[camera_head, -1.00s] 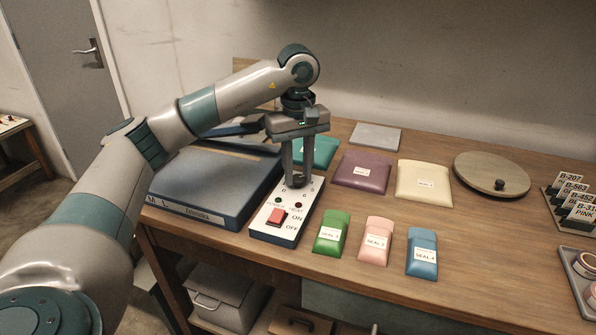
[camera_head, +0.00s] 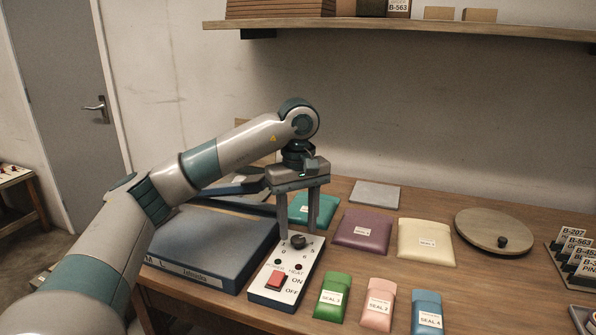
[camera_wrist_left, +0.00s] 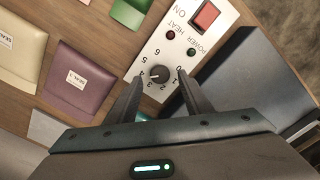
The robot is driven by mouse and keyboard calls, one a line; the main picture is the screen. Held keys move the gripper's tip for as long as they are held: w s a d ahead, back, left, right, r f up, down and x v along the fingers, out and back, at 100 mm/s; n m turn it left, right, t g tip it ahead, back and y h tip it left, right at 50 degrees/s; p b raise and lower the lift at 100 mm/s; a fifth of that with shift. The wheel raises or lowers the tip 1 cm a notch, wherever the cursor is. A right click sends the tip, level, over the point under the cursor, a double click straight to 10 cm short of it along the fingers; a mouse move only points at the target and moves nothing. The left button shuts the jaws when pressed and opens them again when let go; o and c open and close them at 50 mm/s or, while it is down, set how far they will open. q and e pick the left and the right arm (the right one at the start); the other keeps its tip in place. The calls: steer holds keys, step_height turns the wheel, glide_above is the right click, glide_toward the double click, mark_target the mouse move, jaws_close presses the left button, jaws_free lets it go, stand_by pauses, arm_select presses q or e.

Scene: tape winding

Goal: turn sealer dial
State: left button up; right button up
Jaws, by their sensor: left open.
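The sealer's white control panel (camera_head: 262,297) sits at the right end of the blue-grey sealer body (camera_head: 215,245). Its dark round dial (camera_head: 298,242) is ringed by numbers and shows closely in the left wrist view (camera_wrist_left: 159,74). A red switch (camera_head: 276,281) lies toward the panel's front, marked ON and OFF. My left gripper (camera_head: 298,232) points down, open, its fingers to either side of and above the dial. In the left wrist view the fingertips (camera_wrist_left: 160,69) stand apart from the dial. My right gripper is not in view.
Green (camera_head: 332,296), pink (camera_head: 378,304) and blue (camera_head: 427,313) seal pouches lie right of the panel. Purple (camera_head: 362,231), cream (camera_head: 426,241) and teal (camera_head: 320,209) ones lie behind. A round wooden disc (camera_head: 490,228) is farther right. A shelf (camera_head: 420,28) hangs above.

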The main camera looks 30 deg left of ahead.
mark_target(298, 238)
arm_select(q)
step_height(298, 238, up, 4)
steer(key=shift+r, duration=0.25)
step_height(298, 238, up, 11)
steer(key=p, duration=0.2)
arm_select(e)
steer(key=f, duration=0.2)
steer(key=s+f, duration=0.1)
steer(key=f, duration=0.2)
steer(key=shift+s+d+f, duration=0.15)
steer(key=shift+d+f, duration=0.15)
